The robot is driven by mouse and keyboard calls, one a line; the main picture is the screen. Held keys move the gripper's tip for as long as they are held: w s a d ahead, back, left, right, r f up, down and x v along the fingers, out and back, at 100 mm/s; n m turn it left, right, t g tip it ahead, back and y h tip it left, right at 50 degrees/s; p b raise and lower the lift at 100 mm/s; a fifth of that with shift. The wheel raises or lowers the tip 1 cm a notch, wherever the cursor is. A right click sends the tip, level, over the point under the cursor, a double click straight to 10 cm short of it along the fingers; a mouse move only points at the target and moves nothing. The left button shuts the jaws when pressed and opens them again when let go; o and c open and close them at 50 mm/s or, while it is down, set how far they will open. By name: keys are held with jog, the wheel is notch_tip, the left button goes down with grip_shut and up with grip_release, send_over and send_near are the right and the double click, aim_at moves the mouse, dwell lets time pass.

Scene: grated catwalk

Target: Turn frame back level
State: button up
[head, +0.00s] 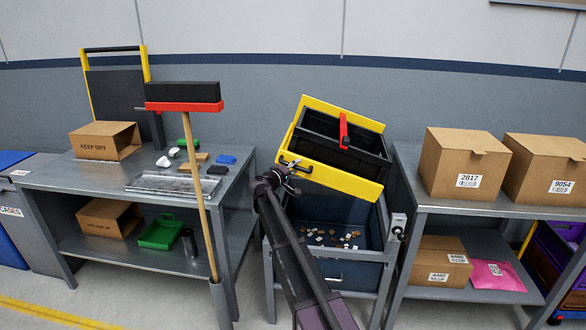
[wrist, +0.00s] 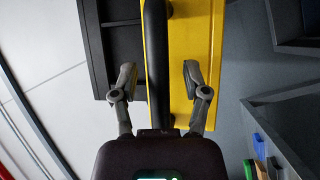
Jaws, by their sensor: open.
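A yellow frame (head: 330,180) holding a black bin (head: 338,140) with a red bar (head: 343,130) is tilted, its right side lower than its left, above a grey stand (head: 335,270). A black handle (head: 297,164) sits at the left end of its front yellow face. My gripper (head: 284,174) is at that handle. In the wrist view my open gripper (wrist: 159,68) has one finger on each side of the black handle bar (wrist: 157,35), with visible gaps. The yellow face (wrist: 205,30) lies behind the right finger.
The grey stand's lower tray holds small scattered pieces (head: 335,238). A knob (head: 398,224) is on its right post. A broom (head: 190,130) stands upright before the left bench (head: 90,175). Cardboard boxes (head: 463,165) sit on the right bench, close beside the stand.

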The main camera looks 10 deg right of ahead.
grip_shut()
jog(key=shift+f, duration=0.1)
dwell(0.3)
jog(key=f+n+b, duration=0.1)
jog(key=b, duration=0.1)
jog(key=f+n+t+b, duration=0.1)
jog(key=f+b, duration=0.1)
jog(key=b, duration=0.1)
jog(key=d+f+n+h+b, duration=0.1)
jog(key=b, duration=0.2)
jog(key=shift+s+f+n+t, duration=0.2)
jog(key=shift+f+n+t, duration=0.05)
jog(key=shift+n+t, duration=0.05)
